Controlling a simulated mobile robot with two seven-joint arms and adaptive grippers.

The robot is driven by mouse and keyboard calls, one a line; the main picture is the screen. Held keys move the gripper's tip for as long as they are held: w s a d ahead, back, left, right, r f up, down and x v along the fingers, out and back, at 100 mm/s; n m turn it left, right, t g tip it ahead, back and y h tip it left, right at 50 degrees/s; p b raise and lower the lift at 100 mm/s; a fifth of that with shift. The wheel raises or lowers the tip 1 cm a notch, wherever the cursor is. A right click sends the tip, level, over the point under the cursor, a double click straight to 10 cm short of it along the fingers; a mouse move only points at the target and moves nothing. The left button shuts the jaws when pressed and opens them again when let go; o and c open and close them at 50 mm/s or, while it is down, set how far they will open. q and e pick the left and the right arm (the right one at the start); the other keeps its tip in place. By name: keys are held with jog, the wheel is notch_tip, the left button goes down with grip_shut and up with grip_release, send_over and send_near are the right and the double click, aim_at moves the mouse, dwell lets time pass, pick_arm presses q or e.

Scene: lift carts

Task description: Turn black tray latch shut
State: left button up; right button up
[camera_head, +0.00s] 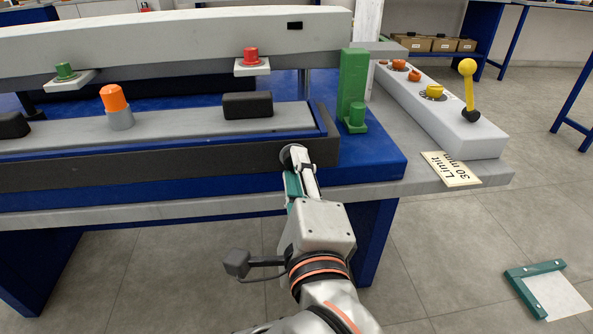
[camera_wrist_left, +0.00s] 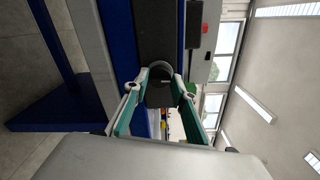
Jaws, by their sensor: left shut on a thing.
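The black tray (camera_head: 170,163) is a long dark-walled tray on the blue table. Its dark round latch (camera_head: 289,153) sits on the front wall near the right end, mostly covered by my fingers. My left gripper (camera_head: 297,160) reaches up to it from the front. In the left wrist view, the latch (camera_wrist_left: 160,92) lies between the two green-padded fingers of my left gripper (camera_wrist_left: 160,80), which are shut on it. The tray wall (camera_wrist_left: 157,35) runs upward behind it there. The latch's exact turn angle is hard to tell. My right gripper is not in view.
A green block post (camera_head: 353,88) stands by the tray's right end. A grey beam (camera_head: 170,40) spans above the tray. A control box (camera_head: 440,110) with a yellow lever (camera_head: 468,85) and a "Limit 30 mm" card (camera_head: 451,169) are at right.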

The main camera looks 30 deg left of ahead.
pick_arm(q)
jog(key=shift+n, duration=0.6)
jog(key=o, duration=1.1)
